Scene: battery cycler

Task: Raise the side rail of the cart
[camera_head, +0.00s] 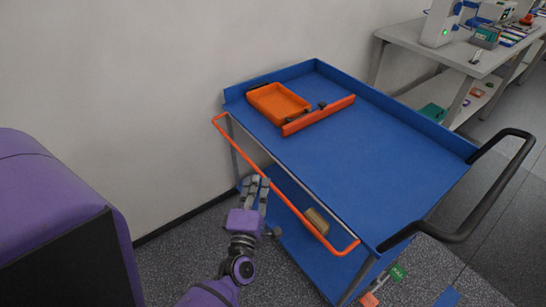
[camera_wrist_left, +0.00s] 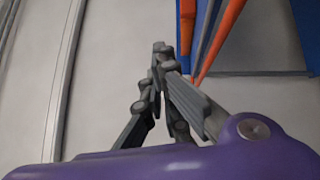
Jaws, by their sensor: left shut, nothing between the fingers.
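The blue cart (camera_head: 385,150) stands by the wall in the head view, with raised edges on its far sides. Its orange side rail (camera_head: 283,196) hangs along the near left side, below the level of the top tray. My left gripper (camera_head: 257,181) is shut and empty, close to the outer side of the rail near its middle. In the left wrist view the shut fingers (camera_wrist_left: 160,55) point up beside the orange rail (camera_wrist_left: 220,40), which passes to their right. I cannot tell whether they touch it. My right gripper is not in view.
An orange tray (camera_head: 272,103) and an orange bar with black knobs (camera_head: 318,116) lie on the cart's top. A brown block (camera_head: 317,221) sits on the lower shelf. A black handle (camera_head: 490,195) projects at right. A workbench (camera_head: 445,55) with equipment stands behind.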

